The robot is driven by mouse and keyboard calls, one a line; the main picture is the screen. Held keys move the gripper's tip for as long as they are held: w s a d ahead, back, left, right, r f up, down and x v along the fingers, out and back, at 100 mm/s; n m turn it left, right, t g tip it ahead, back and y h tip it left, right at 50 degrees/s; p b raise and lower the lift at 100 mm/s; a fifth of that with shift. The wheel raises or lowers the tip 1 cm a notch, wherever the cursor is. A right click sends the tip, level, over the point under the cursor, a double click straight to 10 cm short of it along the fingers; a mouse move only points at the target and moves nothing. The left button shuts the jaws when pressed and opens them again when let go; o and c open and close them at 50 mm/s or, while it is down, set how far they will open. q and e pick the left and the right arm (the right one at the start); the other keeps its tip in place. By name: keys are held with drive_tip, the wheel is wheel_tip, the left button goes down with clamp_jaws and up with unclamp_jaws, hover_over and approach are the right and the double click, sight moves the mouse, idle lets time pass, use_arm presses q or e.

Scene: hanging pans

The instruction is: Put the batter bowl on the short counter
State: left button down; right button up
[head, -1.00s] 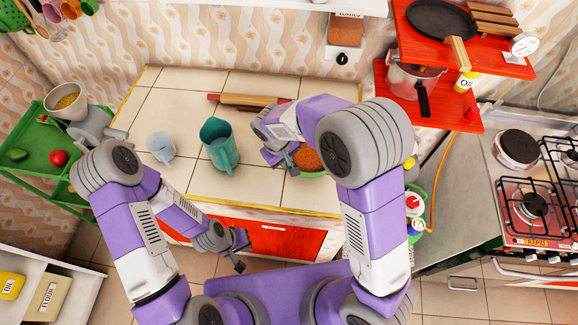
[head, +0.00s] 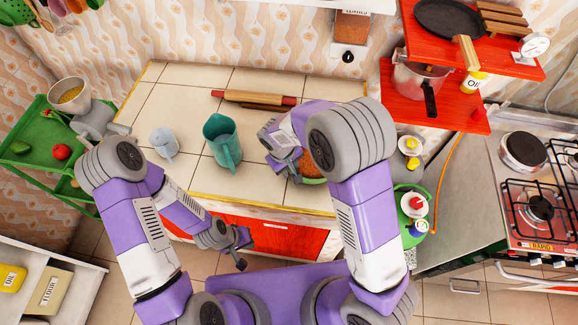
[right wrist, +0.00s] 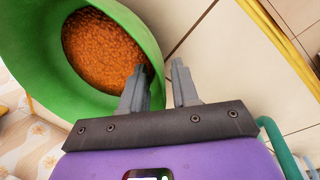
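The batter bowl looks to be the green bowl (head: 315,181) with grainy orange-brown contents, at the right of the tiled counter (head: 180,100). In the right wrist view the bowl (right wrist: 150,22) fills the upper left, tilted in the picture. My right gripper (head: 294,166) has its fingers astride the bowl's wall, one inside and one outside; they look closed on it (right wrist: 160,72). The arm hides part of the bowl in the head view. My left gripper (head: 244,252) is open and empty, in front of the tiled counter. Which counter is the short one I cannot tell.
A teal jug (head: 222,140), a pale mug (head: 163,143) and a rolling pin (head: 253,98) stand or lie on the tiled counter. A grey metal counter (head: 448,195) lies between it and the stove (head: 540,205).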

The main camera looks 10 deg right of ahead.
drive_tip(key=shift+r, duration=0.15)
drive_tip(key=shift+r, duration=0.35)
wheel_tip(320, 180, up, 11)
drive_tip(key=s+a+p, duration=0.1)
drive_tip(key=a, duration=0.1)
drive_tip(key=shift+p, duration=0.3)
drive_tip(key=shift+s, duration=0.1)
